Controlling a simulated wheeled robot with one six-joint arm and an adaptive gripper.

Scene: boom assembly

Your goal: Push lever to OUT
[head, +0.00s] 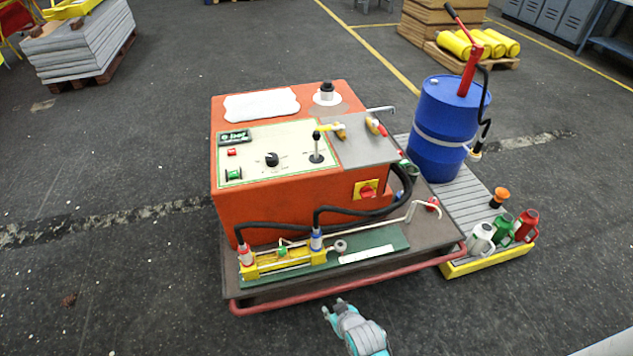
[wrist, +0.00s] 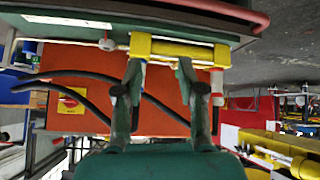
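The lever (head: 316,147) is a dark stick with a black knob, standing near upright on the pale control panel (head: 290,165) on top of the orange machine (head: 255,218). My gripper (head: 331,306) is at the front of the machine, low and beyond the red rail, well apart from the lever. In the wrist view my gripper (wrist: 158,75) has its two fingers spread with nothing between them. The yellow cylinder (wrist: 175,47) shows just past the fingertips in that view. The lever is not in the wrist view. Any OUT marking is too small to read.
A black knob (head: 272,159) and a green button (head: 233,174) share the panel. Black hoses (head: 345,210) run to the cylinder on the green plate (head: 378,240). A red rail (head: 345,286) edges the cart. A blue drum (head: 440,125) stands at right. Floor in front is clear.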

